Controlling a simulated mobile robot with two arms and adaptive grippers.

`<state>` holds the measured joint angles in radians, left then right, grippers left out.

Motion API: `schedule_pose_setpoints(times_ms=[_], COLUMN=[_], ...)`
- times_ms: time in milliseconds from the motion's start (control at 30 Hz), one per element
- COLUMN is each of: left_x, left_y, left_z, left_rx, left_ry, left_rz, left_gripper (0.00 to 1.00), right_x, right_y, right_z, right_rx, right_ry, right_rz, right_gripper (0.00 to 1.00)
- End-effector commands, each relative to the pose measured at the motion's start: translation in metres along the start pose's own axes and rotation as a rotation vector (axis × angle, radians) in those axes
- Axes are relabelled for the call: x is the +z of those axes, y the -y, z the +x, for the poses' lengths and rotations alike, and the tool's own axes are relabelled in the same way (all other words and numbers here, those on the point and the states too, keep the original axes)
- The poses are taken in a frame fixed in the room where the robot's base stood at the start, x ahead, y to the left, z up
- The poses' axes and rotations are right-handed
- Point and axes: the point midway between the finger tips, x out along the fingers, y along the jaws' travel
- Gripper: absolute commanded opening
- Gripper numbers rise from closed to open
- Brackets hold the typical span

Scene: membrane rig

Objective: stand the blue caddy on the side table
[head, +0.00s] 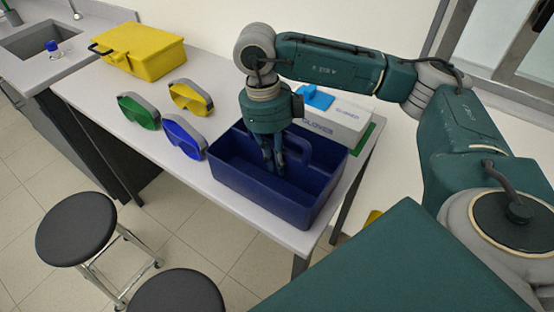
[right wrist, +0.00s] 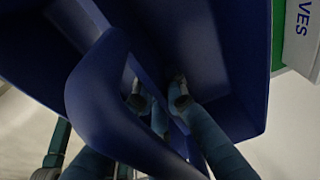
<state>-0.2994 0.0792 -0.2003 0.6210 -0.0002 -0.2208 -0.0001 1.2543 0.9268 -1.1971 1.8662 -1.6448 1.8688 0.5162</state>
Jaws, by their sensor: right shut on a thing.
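The blue caddy (head: 250,200) is upright at the near right end of the white table (head: 222,74), close to its front edge. It is an open box with a raised handle along its middle. My right gripper (head: 274,166) reaches down into the caddy and is shut on its middle handle wall. In the right wrist view the fingers (right wrist: 163,100) are on either side of that blue wall, and the handle (right wrist: 108,95) loops close to the camera. I cannot tell whether the caddy's base touches the tabletop. My left gripper is not in view.
A glove box (head: 338,122) stands right behind the caddy. Green (head: 138,112), yellow (head: 191,98) and blue goggles (head: 184,137) lie to its left. A yellow case (head: 140,52) is at the far left. Two stools (head: 76,228) stand in front. A sink (head: 40,38) is beyond.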

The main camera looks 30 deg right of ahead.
Motion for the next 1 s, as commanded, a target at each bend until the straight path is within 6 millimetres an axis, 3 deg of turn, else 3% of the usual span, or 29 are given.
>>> schedule_pose_setpoints(times_ms=[400, 433, 533, 833, 1000], left_x=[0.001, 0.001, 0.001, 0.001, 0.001], left_y=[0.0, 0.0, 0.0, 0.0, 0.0], left_z=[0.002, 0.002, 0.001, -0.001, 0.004], left_rx=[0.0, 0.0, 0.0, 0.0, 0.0], left_ry=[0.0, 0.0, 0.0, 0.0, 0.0], left_rz=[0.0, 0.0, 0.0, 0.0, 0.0], left_gripper=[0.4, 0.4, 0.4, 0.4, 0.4], right_x=[0.002, 0.001, 0.001, 0.001, 0.003], right_y=[0.0, 0.0, 0.0, 0.0, 0.001], right_z=[0.008, 0.009, 0.007, 0.005, -0.01], right_rx=[0.0, 0.0, 0.0, 0.0, -0.001], right_ry=[0.002, 0.0, 0.0, 0.001, 0.005], right_rz=[0.001, 0.0, 0.0, 0.0, 0.0], right_gripper=[0.0, 0.13, 0.3, 0.3, 0.3])
